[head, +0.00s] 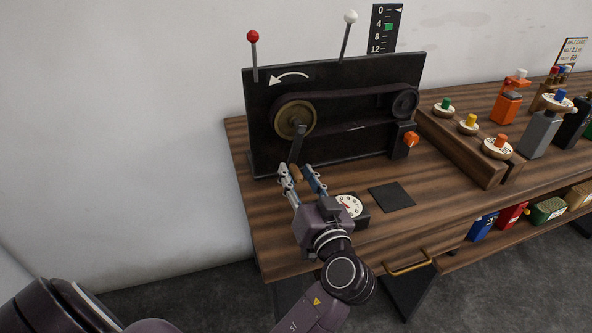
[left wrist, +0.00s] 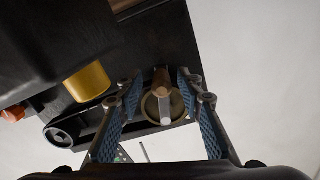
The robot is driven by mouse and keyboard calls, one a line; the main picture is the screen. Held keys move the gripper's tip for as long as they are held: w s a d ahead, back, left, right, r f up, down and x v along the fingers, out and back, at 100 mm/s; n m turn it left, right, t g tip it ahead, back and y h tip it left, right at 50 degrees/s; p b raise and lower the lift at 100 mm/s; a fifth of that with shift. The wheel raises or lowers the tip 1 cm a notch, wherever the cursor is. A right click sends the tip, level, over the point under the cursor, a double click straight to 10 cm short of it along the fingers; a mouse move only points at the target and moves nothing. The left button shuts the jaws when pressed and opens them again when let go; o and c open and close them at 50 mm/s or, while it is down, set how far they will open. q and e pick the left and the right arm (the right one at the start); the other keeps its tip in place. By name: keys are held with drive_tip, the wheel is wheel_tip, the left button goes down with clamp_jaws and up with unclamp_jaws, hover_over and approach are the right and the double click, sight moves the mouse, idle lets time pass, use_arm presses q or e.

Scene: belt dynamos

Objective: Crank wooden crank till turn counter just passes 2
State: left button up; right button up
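The wooden crank handle (head: 296,172) is at the lower end of a dark crank arm (head: 295,150), which hangs down from the brass-coloured pulley hub (head: 294,119) on the black panel. My left gripper (head: 303,178) is at the handle, coming from the front. In the left wrist view the wooden handle (left wrist: 161,78) is between the blue finger pads (left wrist: 158,95), with gaps on both sides, so the fingers are open around it. A white round dial (head: 349,205), apparently the turn counter, lies right of my gripper; its reading is too small to tell. My right gripper is out of view.
A belt runs to a smaller pulley (head: 404,103). A curved arrow (head: 289,77) points left on the panel. A 0-to-12 scale (head: 386,28) stands behind. An orange knob (head: 411,139) and dark pad (head: 391,197) are to the right, before a wooden block (head: 461,150) with coloured knobs.

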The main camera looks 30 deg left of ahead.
use_arm(q)
drive_tip(key=v, duration=0.6)
